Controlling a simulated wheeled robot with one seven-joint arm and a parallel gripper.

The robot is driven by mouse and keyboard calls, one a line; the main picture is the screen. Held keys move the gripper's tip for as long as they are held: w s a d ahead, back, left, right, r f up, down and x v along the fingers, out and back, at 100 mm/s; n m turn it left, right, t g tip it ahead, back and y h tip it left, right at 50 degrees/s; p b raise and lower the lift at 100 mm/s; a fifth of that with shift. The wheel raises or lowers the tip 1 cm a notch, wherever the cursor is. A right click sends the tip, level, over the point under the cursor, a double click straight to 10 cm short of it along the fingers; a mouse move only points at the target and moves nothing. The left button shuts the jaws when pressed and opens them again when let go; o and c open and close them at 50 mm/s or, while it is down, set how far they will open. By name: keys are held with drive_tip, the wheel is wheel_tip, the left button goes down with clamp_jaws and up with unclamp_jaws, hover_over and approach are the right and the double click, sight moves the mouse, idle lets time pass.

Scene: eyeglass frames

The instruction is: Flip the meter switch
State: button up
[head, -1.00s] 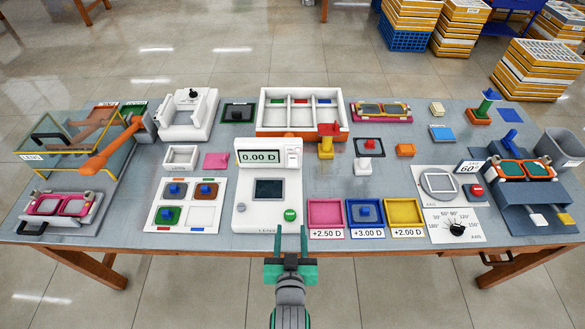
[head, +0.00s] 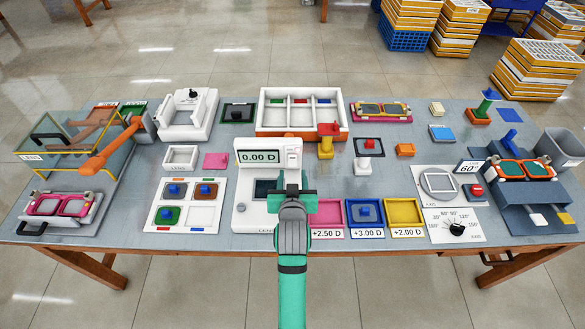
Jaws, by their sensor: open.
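The white lens meter (head: 245,200) stands at the middle of the table, its display (head: 262,157) reading 0.00 D. The meter switch (head: 293,157) is a small white rocker on a panel right of the display. My gripper (head: 292,178) is over the meter's front part, just below the switch in the picture, with nothing seen between its fingers. It is open, its fingers pointing away from me toward the switch. Whether a fingertip touches the meter cannot be told. My gripper and arm hide the green button and part of the dark window (head: 264,188).
Lens trays marked +2.50 D (head: 328,233), +3.00 D (head: 366,230) and +2.00 D (head: 406,230) lie right of my gripper. A four-square lens board (head: 188,228) lies left of the meter. A white compartment box (head: 290,131) stands behind it.

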sight(292, 165)
drive_tip(key=shift+x, duration=2.8)
drive_tip(key=c, duration=1.1)
drive_tip(key=shift+o, duration=0.2)
drive_tip(key=shift+f+t, duration=0.15)
drive_tip(key=shift+t, duration=0.25)
drive_tip(key=shift+s+t, duration=0.1)
drive_tip(key=shift+t, duration=0.2)
